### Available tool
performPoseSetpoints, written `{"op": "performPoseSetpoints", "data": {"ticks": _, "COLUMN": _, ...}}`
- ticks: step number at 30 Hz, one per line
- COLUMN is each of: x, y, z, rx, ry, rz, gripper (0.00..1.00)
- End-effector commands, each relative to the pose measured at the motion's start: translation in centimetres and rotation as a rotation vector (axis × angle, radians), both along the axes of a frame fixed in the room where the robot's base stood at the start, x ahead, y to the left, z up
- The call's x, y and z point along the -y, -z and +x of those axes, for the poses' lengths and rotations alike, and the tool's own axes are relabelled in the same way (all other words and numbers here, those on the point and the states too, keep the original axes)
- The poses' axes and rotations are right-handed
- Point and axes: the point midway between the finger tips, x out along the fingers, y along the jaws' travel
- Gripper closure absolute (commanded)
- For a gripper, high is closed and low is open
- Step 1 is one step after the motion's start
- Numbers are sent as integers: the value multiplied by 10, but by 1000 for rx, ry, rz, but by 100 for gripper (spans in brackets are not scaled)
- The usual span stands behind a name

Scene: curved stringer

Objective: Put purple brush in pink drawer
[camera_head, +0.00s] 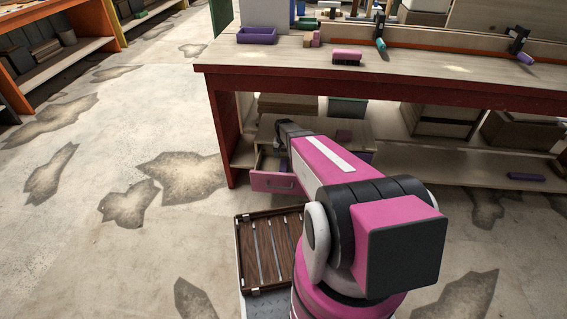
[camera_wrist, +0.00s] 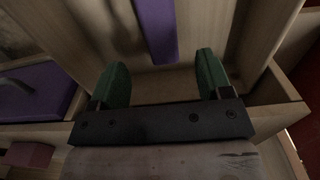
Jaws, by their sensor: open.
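The pink drawer (camera_head: 275,182) is pulled open from a small wooden cabinet under the red-edged workbench. My gripper (camera_head: 280,150) is low at the open drawer, its tips partly hidden by my arm. In the wrist view, my gripper (camera_wrist: 158,78) has its two green fingers wide apart with nothing between them, over the wooden drawer interior (camera_wrist: 215,30). A long flat purple piece, which looks like the purple brush (camera_wrist: 155,28), lies in the drawer beyond the fingertips, apart from them. Its bristles are not visible and its far end is cut off.
A purple drawer (camera_wrist: 30,90) is beside the fingers, with a pink block (camera_wrist: 28,155) on the cabinet top. A pink brush (camera_head: 346,58) and a purple tray (camera_head: 257,35) stand on the workbench (camera_head: 430,72). A purple item (camera_head: 525,177) lies on the lower shelf. Floor to the left is clear.

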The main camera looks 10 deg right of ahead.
Motion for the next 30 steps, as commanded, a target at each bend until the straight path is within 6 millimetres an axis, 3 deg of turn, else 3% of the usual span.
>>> {"op": "performPoseSetpoints", "data": {"ticks": 3, "x": 0, "y": -18, "z": -1, "rx": 2, "ry": 0, "rz": -1, "gripper": 28}}
{"op": "performPoseSetpoints", "data": {"ticks": 8, "x": 0, "y": -29, "z": -1, "rx": 0, "ry": -1, "rz": 0, "gripper": 28}}
{"op": "performPoseSetpoints", "data": {"ticks": 11, "x": -1, "y": -41, "z": -12, "rx": 0, "ry": -12, "rz": 0, "gripper": 28}}
{"op": "performPoseSetpoints", "data": {"ticks": 14, "x": -4, "y": -64, "z": -38, "rx": 2, "ry": -43, "rz": 0, "gripper": 28}}
{"op": "performPoseSetpoints", "data": {"ticks": 24, "x": -16, "y": -168, "z": -173, "rx": 7, "ry": -224, "rz": -1, "gripper": 28}}
{"op": "performPoseSetpoints", "data": {"ticks": 30, "x": -20, "y": -199, "z": -219, "rx": 7, "ry": -295, "rz": -1, "gripper": 28}}
